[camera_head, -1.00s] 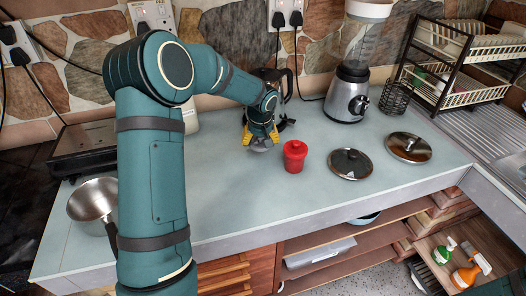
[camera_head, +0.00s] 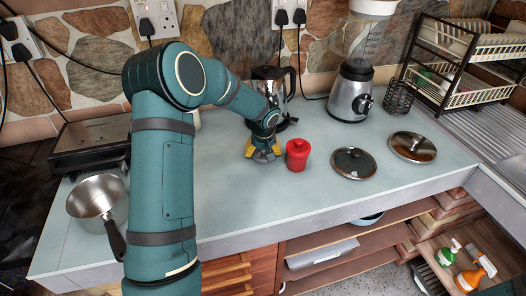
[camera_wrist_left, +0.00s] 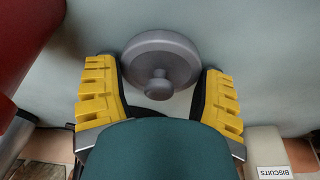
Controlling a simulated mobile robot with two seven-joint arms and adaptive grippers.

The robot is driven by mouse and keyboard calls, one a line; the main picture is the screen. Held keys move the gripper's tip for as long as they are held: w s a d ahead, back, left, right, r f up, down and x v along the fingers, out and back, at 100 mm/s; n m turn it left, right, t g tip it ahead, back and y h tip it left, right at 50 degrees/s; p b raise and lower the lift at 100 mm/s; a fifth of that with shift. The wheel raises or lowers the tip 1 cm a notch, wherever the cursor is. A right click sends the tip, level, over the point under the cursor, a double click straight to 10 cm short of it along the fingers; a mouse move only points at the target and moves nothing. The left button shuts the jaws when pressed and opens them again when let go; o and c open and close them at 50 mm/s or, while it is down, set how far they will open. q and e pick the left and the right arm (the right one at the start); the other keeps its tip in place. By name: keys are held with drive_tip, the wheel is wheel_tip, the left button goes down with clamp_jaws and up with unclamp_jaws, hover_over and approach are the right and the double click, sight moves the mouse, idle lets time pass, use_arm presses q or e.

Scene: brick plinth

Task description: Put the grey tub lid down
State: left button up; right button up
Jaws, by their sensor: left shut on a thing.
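The grey tub lid (camera_wrist_left: 160,65) is a round disc with a knob in the middle, seen between the yellow fingers in the left wrist view. In the head view it shows as a small grey edge (camera_head: 264,157) under the fingers. My left gripper (camera_head: 263,153) is shut on the lid, low over the worktop, just left of a red lidded pot (camera_head: 297,156). Whether the lid touches the worktop I cannot tell. My right gripper is not in view.
A kettle (camera_head: 270,88) stands behind my gripper and a blender (camera_head: 351,92) to its right. Two glass pan lids (camera_head: 353,163) (camera_head: 413,147) lie right of the red pot. A saucepan (camera_head: 95,196) stands at the left. The worktop (camera_head: 250,195) in front is clear.

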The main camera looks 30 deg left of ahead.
sight(263, 160)
use_arm(q)
drive_tip(key=o, duration=0.5)
drive_tip(key=shift+r+p, duration=0.3)
drive_tip(key=shift+p, duration=0.1)
drive_tip(key=p+v, duration=0.1)
drive_tip(key=v, duration=1.1)
